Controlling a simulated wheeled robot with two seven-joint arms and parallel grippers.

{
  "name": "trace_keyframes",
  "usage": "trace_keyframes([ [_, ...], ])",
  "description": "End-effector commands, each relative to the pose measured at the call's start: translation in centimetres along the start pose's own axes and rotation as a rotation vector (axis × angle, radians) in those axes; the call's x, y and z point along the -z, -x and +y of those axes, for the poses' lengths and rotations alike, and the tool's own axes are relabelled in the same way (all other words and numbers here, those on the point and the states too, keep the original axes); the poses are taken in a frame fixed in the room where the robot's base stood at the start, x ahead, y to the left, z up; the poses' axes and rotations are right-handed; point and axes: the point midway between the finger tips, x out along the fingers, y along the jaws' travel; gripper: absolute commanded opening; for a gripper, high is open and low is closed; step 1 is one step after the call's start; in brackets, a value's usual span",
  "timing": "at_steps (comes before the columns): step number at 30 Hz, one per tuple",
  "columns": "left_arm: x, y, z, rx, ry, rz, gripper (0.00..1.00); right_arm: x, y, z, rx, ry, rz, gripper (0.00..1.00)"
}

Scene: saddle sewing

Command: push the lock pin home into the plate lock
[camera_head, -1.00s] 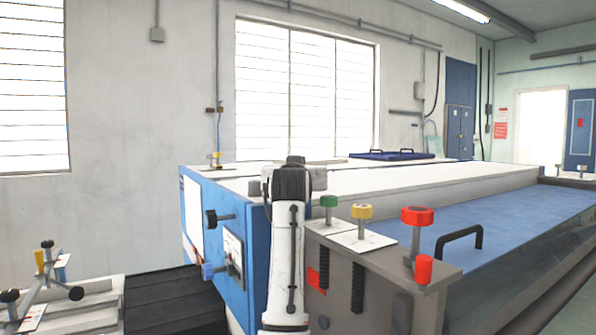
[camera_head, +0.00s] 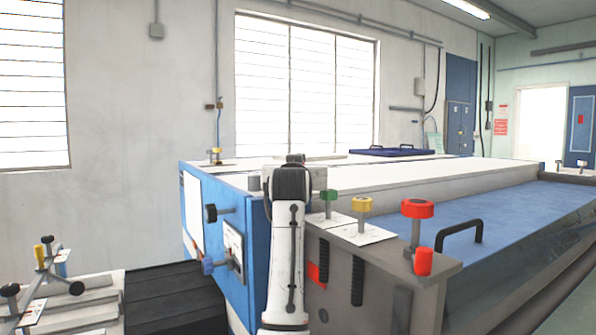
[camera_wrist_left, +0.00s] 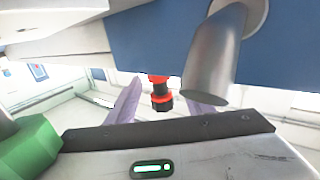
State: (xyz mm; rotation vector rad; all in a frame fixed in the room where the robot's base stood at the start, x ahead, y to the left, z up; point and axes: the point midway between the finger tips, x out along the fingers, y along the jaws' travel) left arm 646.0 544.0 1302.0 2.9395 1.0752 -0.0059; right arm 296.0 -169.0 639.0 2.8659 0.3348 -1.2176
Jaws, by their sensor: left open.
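In the left wrist view my left gripper (camera_wrist_left: 162,98) is open, with its two pale purple fingers apart. A small red and black piece (camera_wrist_left: 159,90) shows between the fingers. I cannot tell whether it is the lock pin, or whether the fingers touch it. A grey metal cylinder (camera_wrist_left: 212,65) stands out from a blue panel (camera_wrist_left: 160,42) beside the right finger. In the head view a white arm of mine stands in front of the machine's corner, and its fingers are hidden. I cannot identify the plate lock with certainty. My right gripper is not in view.
A red-topped knob (camera_head: 417,209), a yellow knob (camera_head: 362,205) and a green knob (camera_head: 329,195) stand on the machine's near ledge. A green knob (camera_wrist_left: 30,150) is close in the wrist view.

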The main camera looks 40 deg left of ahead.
Motion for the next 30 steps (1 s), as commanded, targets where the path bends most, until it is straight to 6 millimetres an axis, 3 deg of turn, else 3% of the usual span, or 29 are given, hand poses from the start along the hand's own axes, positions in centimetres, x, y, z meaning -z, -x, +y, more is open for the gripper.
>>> trace_keyframes([
  [5, 0.0, 0.8, 0.0, 0.000, 0.000, 0.004, 0.47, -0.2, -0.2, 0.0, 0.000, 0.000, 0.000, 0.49],
  [19, -0.1, 9.0, 0.0, -0.001, 0.001, 0.002, 0.47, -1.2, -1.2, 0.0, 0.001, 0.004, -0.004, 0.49],
  [24, -0.1, 10.2, 0.0, 0.000, 0.000, 0.000, 0.47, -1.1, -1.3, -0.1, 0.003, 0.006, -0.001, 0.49],
  [30, 0.0, 10.3, 0.0, 0.000, -0.001, -0.001, 0.47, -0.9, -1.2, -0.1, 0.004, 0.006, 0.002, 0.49],
])
